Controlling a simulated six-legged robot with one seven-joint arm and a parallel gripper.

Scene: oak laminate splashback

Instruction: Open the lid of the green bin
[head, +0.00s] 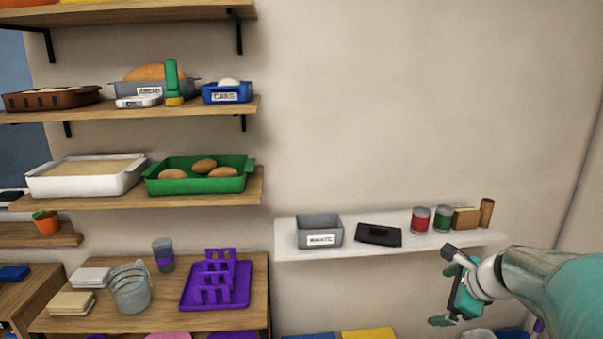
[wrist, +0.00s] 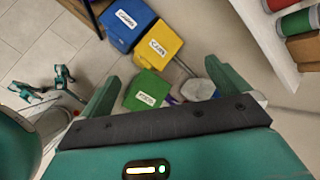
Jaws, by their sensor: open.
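The green bin (wrist: 150,82) stands on the floor in the wrist view, with a white label on it. It is small there, and I cannot clearly make out its lid edge or whether the lid is fully down. It does not show in the head view. My gripper (head: 448,288) is open and empty, in front of the white wall shelf at the right in the head view. In the wrist view its two teal fingers (wrist: 162,74) are spread wide, with the green bin between them in the picture but well beyond them, not touching.
A yellow bin (wrist: 163,45) and a blue bin (wrist: 128,22) stand in a row with the green one. A grey-white object (wrist: 197,90) lies beside it. The white shelf (head: 375,248) with a grey tray (head: 319,229) and cans is near my gripper. Tiled floor lies left.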

